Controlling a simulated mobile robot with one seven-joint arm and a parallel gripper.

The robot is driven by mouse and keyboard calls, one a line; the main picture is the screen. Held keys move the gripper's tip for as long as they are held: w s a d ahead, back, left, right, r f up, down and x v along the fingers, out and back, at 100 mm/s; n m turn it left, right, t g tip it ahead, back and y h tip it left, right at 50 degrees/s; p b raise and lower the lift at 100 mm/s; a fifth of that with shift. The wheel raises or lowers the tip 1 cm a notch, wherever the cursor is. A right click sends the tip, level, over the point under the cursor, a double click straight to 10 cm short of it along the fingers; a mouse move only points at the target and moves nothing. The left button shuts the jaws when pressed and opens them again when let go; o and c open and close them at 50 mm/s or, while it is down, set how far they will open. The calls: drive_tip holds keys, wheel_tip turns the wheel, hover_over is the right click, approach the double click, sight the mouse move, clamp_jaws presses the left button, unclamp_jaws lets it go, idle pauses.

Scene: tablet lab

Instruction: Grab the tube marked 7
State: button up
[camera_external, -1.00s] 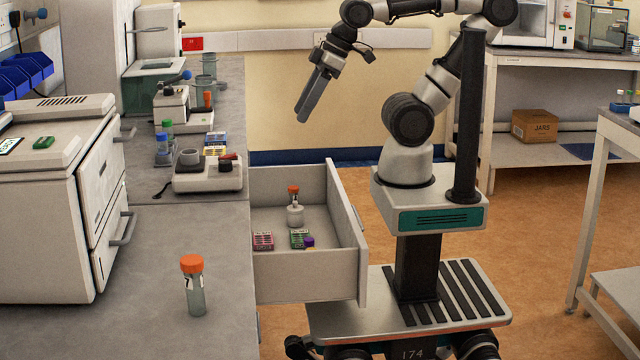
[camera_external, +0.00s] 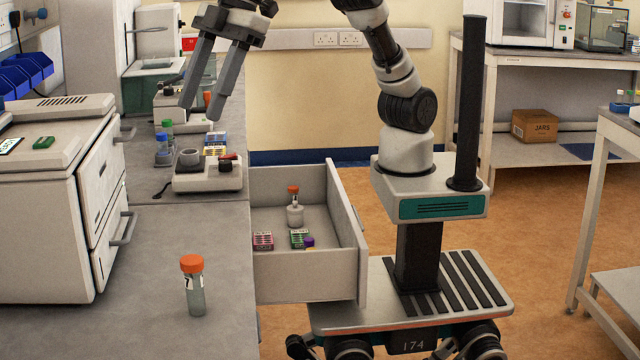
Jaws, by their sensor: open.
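The tube marked 7 (camera_external: 194,290) stands upright on the grey bench near its front right edge. It has an orange cap, a clear grey-green body and a white label with a dark 7. My gripper (camera_external: 201,112) is open and empty, with its two long grey fingers pointing down. It is high in the picture, above the back part of the bench, well apart from the tube.
An open drawer (camera_external: 305,277) juts from the bench, holding an orange-capped bottle (camera_external: 294,212) and small boxes. A mixer-like device (camera_external: 208,178) stands on the bench behind the tube. A large white machine (camera_external: 50,215) is at left. The bench around the tube is clear.

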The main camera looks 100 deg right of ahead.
drive_tip(key=g, duration=0.1)
approach(193, 259)
drive_tip(key=shift+y, duration=0.3)
drive_tip(key=f, duration=0.1)
drive_tip(key=w+f+b, duration=0.1)
drive_tip(key=f, duration=0.1)
drive_tip(key=w+f+b, duration=0.1)
drive_tip(key=shift+a+f, duration=0.1)
drive_tip(key=shift+f, duration=0.1)
drive_tip(key=shift+s+a+b+x, duration=0.1)
drive_tip(key=shift+s+b+x, duration=0.05)
drive_tip(key=shift+x, duration=1.3)
drive_tip(key=shift+s+a+b+x, duration=0.15)
drive_tip(key=shift+x, duration=1.3)
drive_tip(key=shift+c, duration=0.3)
drive_tip(key=c, duration=1.1)
